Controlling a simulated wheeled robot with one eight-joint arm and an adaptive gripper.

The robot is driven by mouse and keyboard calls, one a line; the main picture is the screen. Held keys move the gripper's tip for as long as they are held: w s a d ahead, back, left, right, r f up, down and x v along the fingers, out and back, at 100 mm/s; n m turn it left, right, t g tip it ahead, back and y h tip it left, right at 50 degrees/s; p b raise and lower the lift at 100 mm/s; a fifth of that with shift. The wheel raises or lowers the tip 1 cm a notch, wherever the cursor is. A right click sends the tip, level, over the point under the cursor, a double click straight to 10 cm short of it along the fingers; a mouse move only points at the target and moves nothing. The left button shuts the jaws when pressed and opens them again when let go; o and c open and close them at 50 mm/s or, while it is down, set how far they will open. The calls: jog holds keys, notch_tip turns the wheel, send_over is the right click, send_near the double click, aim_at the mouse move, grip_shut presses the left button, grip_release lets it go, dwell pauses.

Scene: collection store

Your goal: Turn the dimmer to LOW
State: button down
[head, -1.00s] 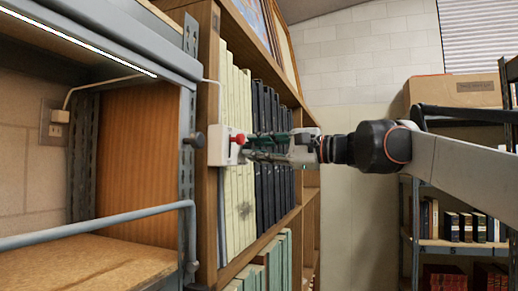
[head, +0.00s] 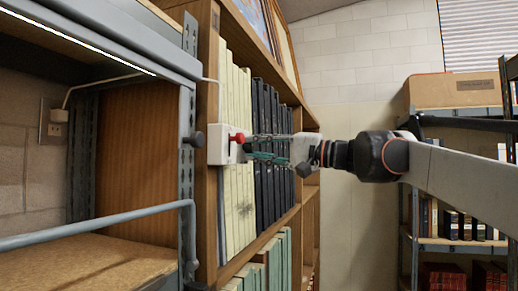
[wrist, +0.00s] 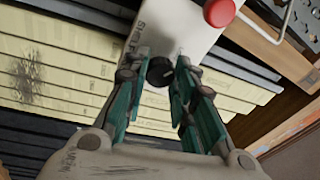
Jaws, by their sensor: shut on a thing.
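The dimmer is a white box (head: 217,146) on the edge of the wooden bookcase in the head view. In the wrist view its white face (wrist: 165,25) carries partly covered lettering and a black knob (wrist: 159,72). A red button (wrist: 219,12) stands at the other end of the face; it also shows in the head view (head: 238,138). My gripper (wrist: 161,66) has its green fingers on either side of the black knob and is shut on it. The knob's pointer and any LOW mark cannot be made out.
Pale and black binders (head: 265,150) stand in the bookcase right behind the dimmer. A grey metal shelf (head: 100,255) with a lit strip (head: 85,40) and a front rail is at left. A cardboard box (head: 455,91) tops the right rack.

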jog(key=shift+f, duration=0.1)
dwell(0.3)
jog(key=c, duration=1.3)
grip_release()
jog(key=shift+a, duration=0.1)
jog(key=v, duration=1.2)
